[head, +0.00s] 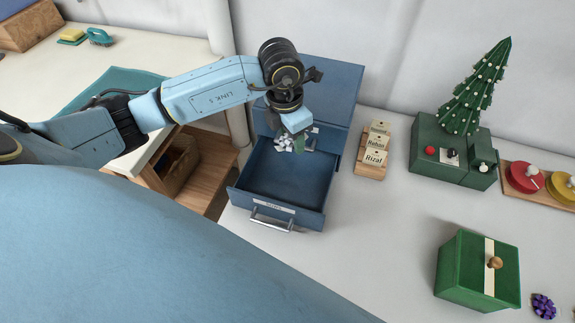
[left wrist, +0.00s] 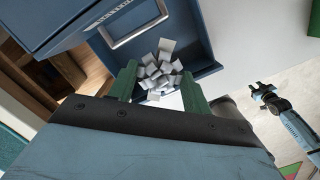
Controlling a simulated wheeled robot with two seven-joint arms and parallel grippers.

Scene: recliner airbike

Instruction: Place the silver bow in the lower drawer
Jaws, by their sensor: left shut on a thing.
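The silver bow (head: 284,144) is a small cluster of pale loops at the back of the open drawer's area. My left gripper (head: 293,138) is shut on it, fingers pointing down. In the left wrist view the silver bow (left wrist: 162,70) shows between the two green fingers of the left gripper (left wrist: 163,84), with blue drawer surface beyond it. The blue lower drawer (head: 272,211) is pulled out toward the front, and its visible floor is empty. I cannot tell whether the bow touches the drawer. My right gripper (left wrist: 263,89) shows small in the left wrist view; its jaws are unclear.
The blue cabinet (head: 330,80) stands behind the drawer. A wooden card holder (head: 370,170) is just right of it. A green box with a tree (head: 440,150) and a knobbed green box (head: 465,265) stand farther right. The white table between is clear.

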